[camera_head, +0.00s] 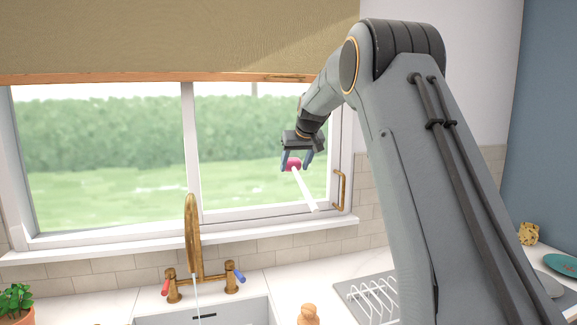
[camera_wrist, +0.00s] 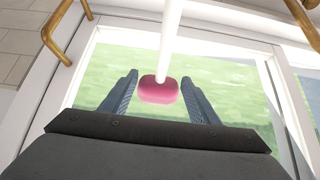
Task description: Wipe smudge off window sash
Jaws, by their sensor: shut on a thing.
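My gripper (camera_head: 297,161) is in front of the right window sash (camera_head: 335,150), shut on a pink, rounded piece (camera_head: 291,164) with a long white stick (camera_head: 305,192). The stick slants down to the right in the head view. In the wrist view the pink piece (camera_wrist: 159,92) is between my two fingers, and the stick (camera_wrist: 170,35) runs up out of the picture. The sash pane (camera_wrist: 225,70) lies behind it; I cannot tell whether anything touches the glass. I cannot make out a smudge in either view.
A brass tap (camera_head: 193,235) stands over the sink (camera_head: 205,316), with a thin stream of water below its spout. A brass handle (camera_head: 341,188) is on the sash's right side. A dish rack (camera_head: 370,293) and a potted plant (camera_head: 15,300) stand on the counter. A blind (camera_head: 180,40) hangs above.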

